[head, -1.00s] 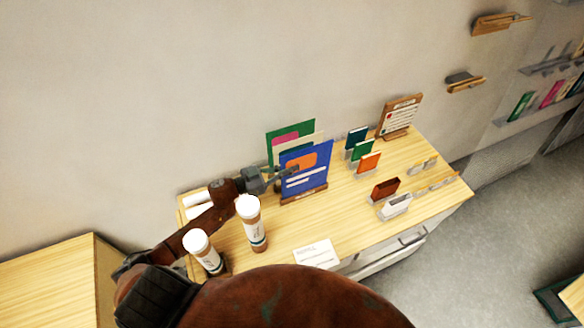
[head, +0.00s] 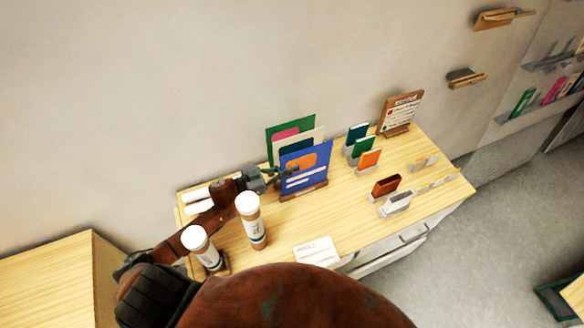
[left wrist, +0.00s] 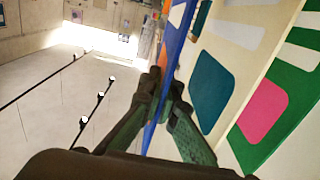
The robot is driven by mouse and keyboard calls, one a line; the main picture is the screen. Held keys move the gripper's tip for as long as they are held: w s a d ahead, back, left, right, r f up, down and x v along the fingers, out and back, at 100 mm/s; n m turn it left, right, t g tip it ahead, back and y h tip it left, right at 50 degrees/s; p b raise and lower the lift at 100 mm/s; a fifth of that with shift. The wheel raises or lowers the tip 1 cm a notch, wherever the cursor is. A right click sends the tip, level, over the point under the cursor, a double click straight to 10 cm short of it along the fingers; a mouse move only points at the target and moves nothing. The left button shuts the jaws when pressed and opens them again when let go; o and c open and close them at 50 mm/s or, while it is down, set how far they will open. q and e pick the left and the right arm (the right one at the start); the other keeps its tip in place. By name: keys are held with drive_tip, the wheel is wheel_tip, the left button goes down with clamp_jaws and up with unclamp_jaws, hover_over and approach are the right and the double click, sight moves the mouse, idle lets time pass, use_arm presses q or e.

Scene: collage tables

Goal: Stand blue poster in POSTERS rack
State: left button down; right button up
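The blue poster (head: 318,172), with an orange panel and white lines, stands upright in the wooden POSTERS rack (head: 305,194), in front of a cream poster (head: 312,136) and a green one (head: 275,134). My left gripper (head: 286,174) is at its left edge. In the left wrist view the two fingers (left wrist: 166,84) lie on either side of the blue poster (left wrist: 176,48), slightly apart, with its thin edge between them. They look partly open; contact is hard to judge. The rack is hidden in that view. My right gripper is not in view.
Two white-capped tubes (head: 249,212) stand left of the rack, near my left arm. Small cards in holders (head: 370,160) and a wooden sign (head: 400,112) stand to the right. A white label card (head: 316,251) lies at the front.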

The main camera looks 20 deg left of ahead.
use_arm(q)
drive_tip(key=c, duration=2.7)
unclamp_jaws()
drive_tip(key=o, duration=0.6)
drive_tip(key=v, duration=1.2)
